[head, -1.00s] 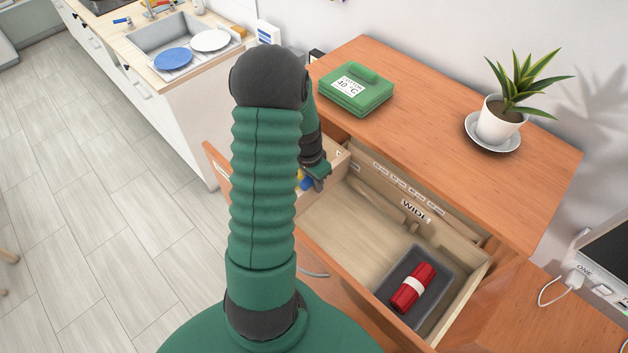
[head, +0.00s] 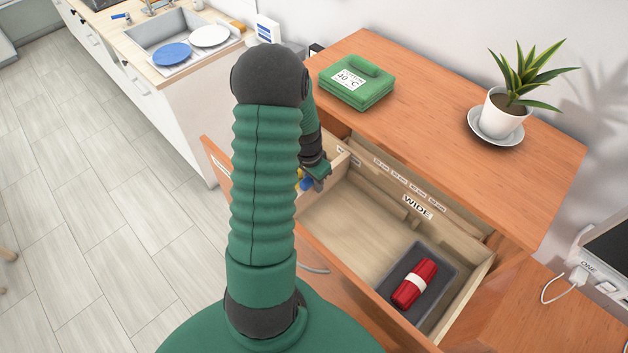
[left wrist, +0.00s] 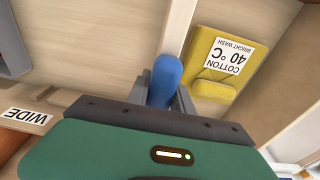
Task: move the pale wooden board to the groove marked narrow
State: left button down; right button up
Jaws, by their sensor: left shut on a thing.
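The pale wooden board (head: 338,170) stands upright across the open drawer as a divider, mostly hidden behind my left arm in the head view. In the left wrist view the board (left wrist: 180,25) runs up from a blue grip (left wrist: 165,78). My left gripper (head: 318,182) is shut on this blue grip, and its fingers (left wrist: 163,100) close on both sides of it. The WIDE label (head: 417,207) is on the drawer's back wall, to the right of the gripper. Another label (head: 345,154) by the board is too small to read. My right gripper is out of view.
A grey tray (head: 447,270) with a red roll (head: 414,283) lies at the drawer's right end. A yellow folded cloth (left wrist: 222,70) lies on the board's other side. A green cloth (head: 356,83) and a potted plant (head: 504,110) stand on the cabinet top. The drawer floor between board and tray is bare.

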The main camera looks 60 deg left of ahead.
pick_arm(q)
jog(key=shift+f+b, duration=0.7)
jog(key=shift+f, duration=0.3)
jog(key=c, duration=1)
grip_release()
jog(key=shift+c, duration=0.2)
jog(key=shift+r, duration=0.1)
notch_tip(320, 180, up, 16)
jog(key=s+b, duration=0.1)
jog(key=shift+s+d+r+b, duration=0.2)
jog(key=shift+s+b, duration=0.1)
jog(key=shift+s, duration=0.1)
